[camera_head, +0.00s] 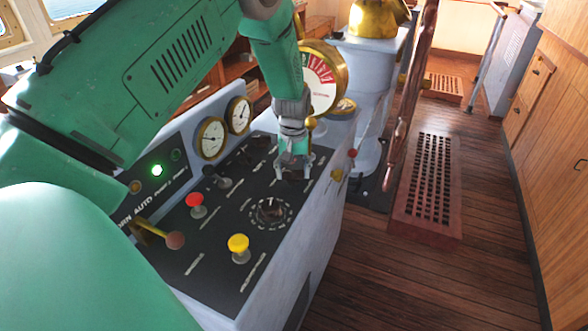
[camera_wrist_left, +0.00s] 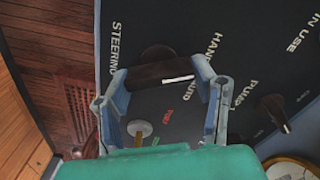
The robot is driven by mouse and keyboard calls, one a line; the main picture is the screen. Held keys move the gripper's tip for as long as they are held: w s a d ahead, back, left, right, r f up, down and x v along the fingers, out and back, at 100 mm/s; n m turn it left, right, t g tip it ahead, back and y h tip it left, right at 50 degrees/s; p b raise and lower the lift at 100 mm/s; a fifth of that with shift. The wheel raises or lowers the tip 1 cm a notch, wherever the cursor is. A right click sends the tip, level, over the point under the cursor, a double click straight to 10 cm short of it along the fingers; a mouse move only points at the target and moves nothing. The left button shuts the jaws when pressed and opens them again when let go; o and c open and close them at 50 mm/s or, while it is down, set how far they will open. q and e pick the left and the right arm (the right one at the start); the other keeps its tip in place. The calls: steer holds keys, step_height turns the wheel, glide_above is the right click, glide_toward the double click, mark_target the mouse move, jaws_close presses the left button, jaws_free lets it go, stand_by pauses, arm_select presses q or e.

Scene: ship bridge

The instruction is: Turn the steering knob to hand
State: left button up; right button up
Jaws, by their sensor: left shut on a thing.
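My left gripper (camera_head: 294,167) reaches down onto the far end of the black console panel in the head view. In the left wrist view its two fingers (camera_wrist_left: 161,74) are closed on the ends of a dark bar-shaped knob (camera_wrist_left: 152,76), the steering knob, with a white line on its right part. The white lettering STEERING (camera_wrist_left: 115,48) stands to its left. HAND and a partly hidden AUTO (camera_wrist_left: 213,45) stand to its right. In the head view the gripper hides the knob. My right gripper is not in view.
A red button (camera_head: 196,206), a yellow button (camera_head: 238,246), a round dial knob (camera_head: 270,211) and a brown-balled lever (camera_head: 174,240) stand on the panel. Another dark knob (camera_wrist_left: 272,112) is near PUMP. Gauges (camera_head: 211,138) and a brass telegraph (camera_head: 324,80) rise beyond.

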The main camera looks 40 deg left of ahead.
arm_select(q)
steer(key=shift+w+a+r+n, duration=0.15)
steer(key=shift+w+n, duration=0.05)
steer(key=shift+n, duration=0.2)
steer(key=o, duration=1.2)
steer(key=shift+c, duration=0.2)
steer(key=shift+s, duration=0.1)
step_height(320, 180, up, 12)
steer(key=shift+f, duration=0.2)
